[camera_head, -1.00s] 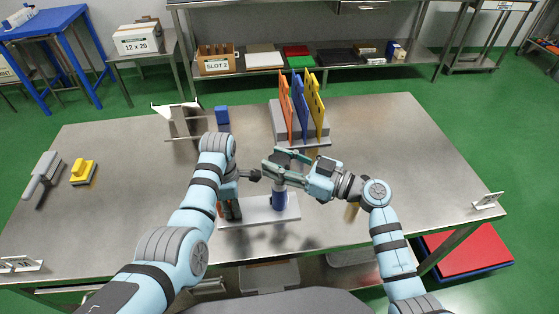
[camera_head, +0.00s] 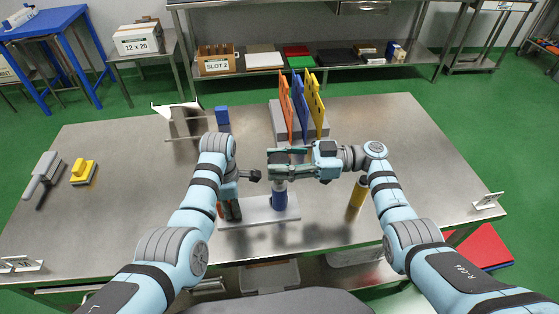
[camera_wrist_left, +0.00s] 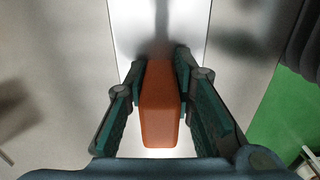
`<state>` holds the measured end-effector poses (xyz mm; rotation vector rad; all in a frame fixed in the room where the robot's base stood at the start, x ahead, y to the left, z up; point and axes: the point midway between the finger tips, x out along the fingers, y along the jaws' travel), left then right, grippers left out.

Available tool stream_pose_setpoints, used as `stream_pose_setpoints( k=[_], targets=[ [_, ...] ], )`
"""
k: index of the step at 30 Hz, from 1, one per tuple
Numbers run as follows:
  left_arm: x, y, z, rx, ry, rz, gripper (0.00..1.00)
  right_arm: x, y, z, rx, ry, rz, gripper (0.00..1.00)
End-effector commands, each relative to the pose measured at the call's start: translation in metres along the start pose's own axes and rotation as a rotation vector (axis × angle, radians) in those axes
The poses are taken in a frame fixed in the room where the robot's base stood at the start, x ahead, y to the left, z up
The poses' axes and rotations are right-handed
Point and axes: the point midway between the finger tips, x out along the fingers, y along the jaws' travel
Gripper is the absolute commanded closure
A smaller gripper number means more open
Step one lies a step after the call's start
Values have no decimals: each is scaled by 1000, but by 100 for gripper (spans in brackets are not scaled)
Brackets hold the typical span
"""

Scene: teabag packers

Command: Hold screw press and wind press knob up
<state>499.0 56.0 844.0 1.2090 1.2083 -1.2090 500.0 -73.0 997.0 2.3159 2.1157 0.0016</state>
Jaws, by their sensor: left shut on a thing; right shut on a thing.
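The screw press stands on a pale base plate (camera_head: 262,212) at the table's front middle, with a blue cylinder (camera_head: 280,199) upright on it. My left gripper (camera_head: 230,211) is at the plate's left end. In the left wrist view its green-padded fingers are shut on an orange block (camera_wrist_left: 160,105), apparently the press's grip. My right gripper (camera_head: 281,164) is directly above the blue cylinder and shut around the press knob, which its fingers hide.
Orange, blue and yellow boards (camera_head: 300,110) stand in a grey rack behind the press. A yellow cylinder (camera_head: 357,193) stands right of it. A grey stand (camera_head: 185,122) and blue block (camera_head: 222,116) are behind left.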

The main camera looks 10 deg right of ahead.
Motion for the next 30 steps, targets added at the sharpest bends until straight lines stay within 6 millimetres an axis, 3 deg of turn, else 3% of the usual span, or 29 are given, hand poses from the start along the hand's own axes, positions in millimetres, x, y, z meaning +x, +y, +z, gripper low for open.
stream_pose_setpoints(
  k=[15,16,19,30],
  targets=[
    [0,0,0,0,0,1,100,0,-2,2,6,0,-29,87],
    [0,0,0,0,0,1,100,0,-2,2,6,0,-29,55],
    [0,0,0,0,0,2,100,0,-2,1,6,1,-29,39],
    [0,0,0,0,1,1,100,-6,-1,0,4,1,-28,38]
  ],
)
